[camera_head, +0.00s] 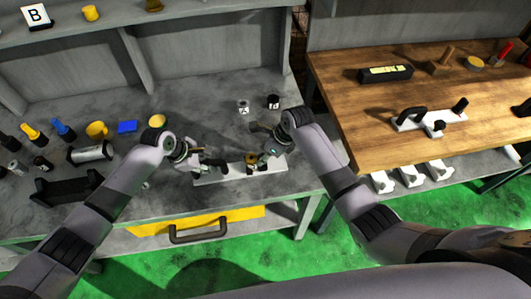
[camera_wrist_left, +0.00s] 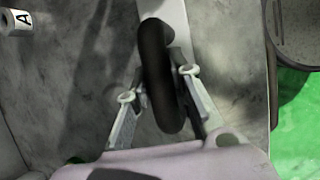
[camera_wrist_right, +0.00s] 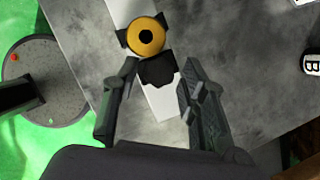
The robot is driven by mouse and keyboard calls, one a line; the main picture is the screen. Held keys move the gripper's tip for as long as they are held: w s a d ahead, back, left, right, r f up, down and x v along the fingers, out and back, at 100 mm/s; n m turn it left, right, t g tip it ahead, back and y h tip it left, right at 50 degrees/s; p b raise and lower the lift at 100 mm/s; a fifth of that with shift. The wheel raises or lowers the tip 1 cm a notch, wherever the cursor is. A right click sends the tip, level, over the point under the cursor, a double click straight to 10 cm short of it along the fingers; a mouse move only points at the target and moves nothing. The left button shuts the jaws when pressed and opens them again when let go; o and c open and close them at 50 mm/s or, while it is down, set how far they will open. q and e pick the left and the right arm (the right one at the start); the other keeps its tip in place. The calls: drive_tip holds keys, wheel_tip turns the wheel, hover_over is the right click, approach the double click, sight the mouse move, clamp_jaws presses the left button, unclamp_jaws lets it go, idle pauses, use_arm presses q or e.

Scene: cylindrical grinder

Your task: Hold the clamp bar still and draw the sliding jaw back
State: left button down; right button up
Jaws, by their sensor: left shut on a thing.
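The clamp bar (camera_head: 208,178) is a white bar lying on the grey workbench. It carries a black arched handle at its left end and a black sliding jaw with a yellow round part (camera_wrist_right: 146,37) towards its right. My left gripper (camera_head: 203,164) is shut on the black handle (camera_wrist_left: 157,75), which stands between its fingers in the left wrist view. My right gripper (camera_head: 264,143) is at the jaw end. In the right wrist view its fingers (camera_wrist_right: 159,68) are apart, one on each side of the black sliding jaw (camera_wrist_right: 159,72), with small gaps visible. The bar's far end is partly hidden.
Small cylinders, one lettered A (camera_head: 243,106), stand behind the bar. Coloured tools and a black holder (camera_head: 66,188) fill the bench's left. A yellow drawer (camera_head: 240,218) is below the front edge. A similar clamp (camera_head: 430,121) lies on the wooden table at right.

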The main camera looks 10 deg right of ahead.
use_arm(q)
drive_tip(key=shift+w, duration=0.1)
use_arm(e)
clamp_jaws()
idle(0.4)
use_arm(q)
drive_tip(key=shift+a, duration=0.1)
use_arm(e)
drive_tip(key=shift+d, duration=2.05)
drive_tip(key=shift+c, duration=0.5)
unclamp_jaws()
drive_tip(key=o, duration=0.4)
drive_tip(key=shift+a, duration=0.1)
drive_tip(key=v, duration=1.2)
